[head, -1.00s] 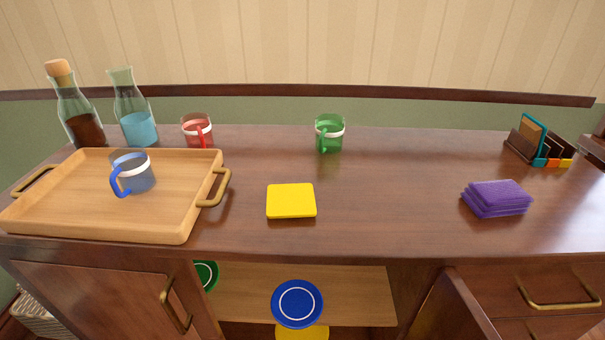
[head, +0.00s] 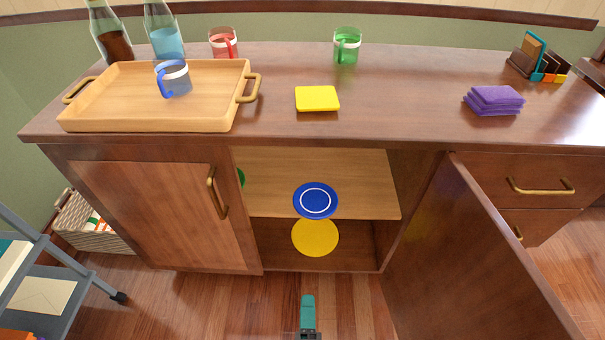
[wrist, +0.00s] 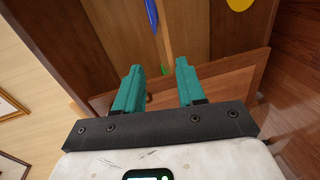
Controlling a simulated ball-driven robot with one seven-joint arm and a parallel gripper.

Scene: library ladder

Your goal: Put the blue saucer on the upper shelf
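The blue saucer (head: 315,201) with a white ring lies at the front edge of the upper shelf (head: 270,178) inside the open cabinet. In the wrist view a thin blue strip (wrist: 166,50), likely this saucer edge-on, shows beyond the fingers. A yellow saucer (head: 315,238) shows below the shelf, and a green one (head: 241,177) is mostly hidden at the left. My gripper (head: 307,315) is low in front of the cabinet, apart from the saucers. In the wrist view my gripper (wrist: 160,88) has its teal fingers apart with nothing between them.
An open door (head: 465,255) stands out at the right of the opening; the left door (head: 150,205) is shut. The counter holds a wooden tray (head: 95,121) with a blue mug, a yellow coaster stack (head: 317,98) and purple cloths (head: 493,100). A grey cart (head: 60,295) stands left.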

